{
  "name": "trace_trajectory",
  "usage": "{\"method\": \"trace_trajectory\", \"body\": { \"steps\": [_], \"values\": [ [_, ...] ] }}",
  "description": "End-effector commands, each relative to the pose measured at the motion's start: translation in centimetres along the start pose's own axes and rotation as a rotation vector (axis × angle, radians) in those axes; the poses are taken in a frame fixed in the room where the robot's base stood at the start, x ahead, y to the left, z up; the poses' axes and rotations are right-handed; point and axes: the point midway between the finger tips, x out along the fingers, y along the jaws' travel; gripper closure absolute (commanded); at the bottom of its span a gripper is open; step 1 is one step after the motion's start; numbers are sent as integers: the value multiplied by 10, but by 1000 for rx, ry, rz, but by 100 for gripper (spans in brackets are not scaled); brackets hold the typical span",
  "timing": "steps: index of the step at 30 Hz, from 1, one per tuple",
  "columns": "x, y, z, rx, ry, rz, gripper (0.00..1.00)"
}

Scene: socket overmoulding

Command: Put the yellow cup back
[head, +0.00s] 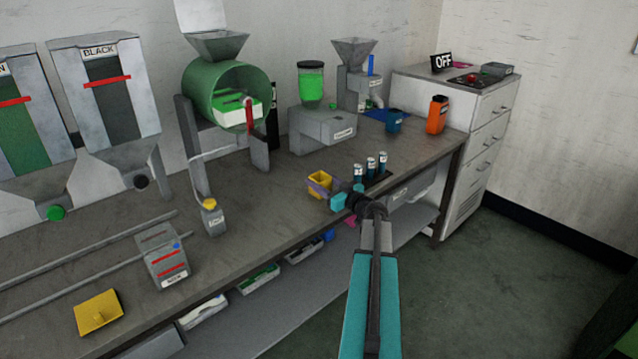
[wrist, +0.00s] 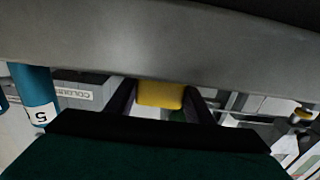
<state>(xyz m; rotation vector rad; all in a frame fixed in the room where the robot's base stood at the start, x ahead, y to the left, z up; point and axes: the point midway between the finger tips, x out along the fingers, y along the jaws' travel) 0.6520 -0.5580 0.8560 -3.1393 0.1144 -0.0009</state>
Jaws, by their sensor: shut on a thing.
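The yellow cup (head: 319,182) is a small square-sided container, seen in the head view near the front edge of the workbench. My gripper (head: 324,188) is shut on it, with dark fingers on either side. In the wrist view the yellow cup (wrist: 160,95) shows between the two dark fingers of my gripper (wrist: 160,100). The cup's inside looks yellow and its lower part is partly hidden by the fingers. I cannot tell whether it touches the bench top.
Several teal numbered cylinders (head: 370,167) stand close to the right of the cup. A blue cup (head: 394,122) and an orange container (head: 437,115) stand further back. A grey machine (head: 325,131) with a green jar is behind.

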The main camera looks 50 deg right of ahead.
Motion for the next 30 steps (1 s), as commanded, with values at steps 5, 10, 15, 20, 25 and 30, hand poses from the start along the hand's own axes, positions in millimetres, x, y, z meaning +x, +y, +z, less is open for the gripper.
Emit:
{"method": "trace_trajectory", "body": {
  "steps": [5, 10, 15, 20, 25, 30],
  "values": [
    [0, 0, 2, 0, 0, 0, 75],
    [0, 0, 3, 0, 0, 0, 33],
    [0, 0, 2, 0, 0, 0, 33],
    [0, 0, 2, 0, 0, 0, 33],
    [-4, 0, 0, 0, 0, 1, 33],
    [-21, -1, 0, 0, 0, 2, 33]
  ]
}}
